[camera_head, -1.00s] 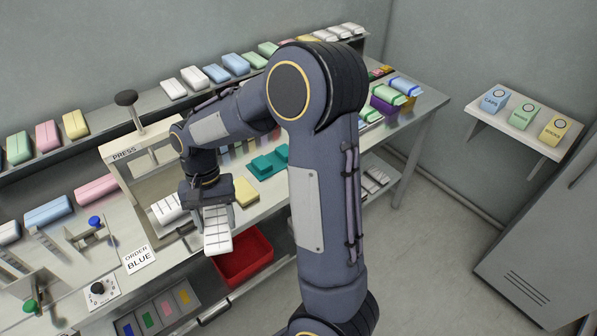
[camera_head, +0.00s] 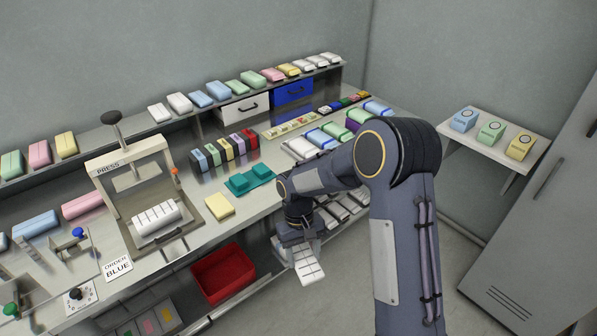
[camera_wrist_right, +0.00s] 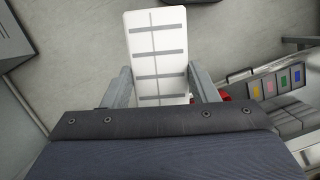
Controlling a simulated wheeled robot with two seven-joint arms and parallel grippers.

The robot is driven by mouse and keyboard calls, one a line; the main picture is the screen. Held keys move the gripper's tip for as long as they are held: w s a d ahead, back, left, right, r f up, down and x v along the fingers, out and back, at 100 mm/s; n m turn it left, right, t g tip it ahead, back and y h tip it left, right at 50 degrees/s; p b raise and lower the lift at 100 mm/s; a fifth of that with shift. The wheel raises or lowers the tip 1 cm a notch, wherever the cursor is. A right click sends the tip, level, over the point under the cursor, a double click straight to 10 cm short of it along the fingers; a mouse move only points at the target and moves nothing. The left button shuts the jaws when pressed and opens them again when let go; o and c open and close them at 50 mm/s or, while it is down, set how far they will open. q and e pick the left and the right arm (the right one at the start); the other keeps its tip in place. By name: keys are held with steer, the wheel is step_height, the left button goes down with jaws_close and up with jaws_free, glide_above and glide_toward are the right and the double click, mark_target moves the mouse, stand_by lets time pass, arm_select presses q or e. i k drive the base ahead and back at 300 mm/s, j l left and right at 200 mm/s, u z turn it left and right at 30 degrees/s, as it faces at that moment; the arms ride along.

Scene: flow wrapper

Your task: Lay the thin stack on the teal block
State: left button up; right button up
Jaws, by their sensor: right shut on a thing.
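My right gripper (camera_head: 298,250) is shut on a thin white stack (camera_head: 309,270) with grey stripes. The stack sticks out from the jaws, beyond the table's front edge. In the right wrist view the stack (camera_wrist_right: 156,40) lies between the two fingers (camera_wrist_right: 162,88). The teal block (camera_head: 250,180), with raised lumps on top, sits on the table left of and farther back than the gripper, apart from it. Nothing lies on it. My left gripper is not in view.
A yellow pad (camera_head: 219,206) lies left of the teal block. A press (camera_head: 128,165) with a white striped stack (camera_head: 157,219) stands farther left. A row of coloured holders (camera_head: 225,152) is behind the block. A red bin (camera_head: 223,275) is below the table.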

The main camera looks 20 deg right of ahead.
mark_target(147, 223)
steer(key=i+j+z, duration=0.25)
steer(key=i+j, duration=0.15)
steer(key=i+j+z, duration=0.2)
steer(key=i+j, duration=0.15)
steer(key=j, duration=0.2)
steer(key=i+l, duration=0.1)
steer(key=l, duration=0.45)
steer(key=l+u, duration=0.45)
steer(key=l, duration=0.25)
steer(key=k+l+u, duration=0.1)
steer(key=l+u, duration=0.35)
steer(key=l, duration=0.2)
steer(key=u, duration=0.6)
steer(key=i, duration=0.45)
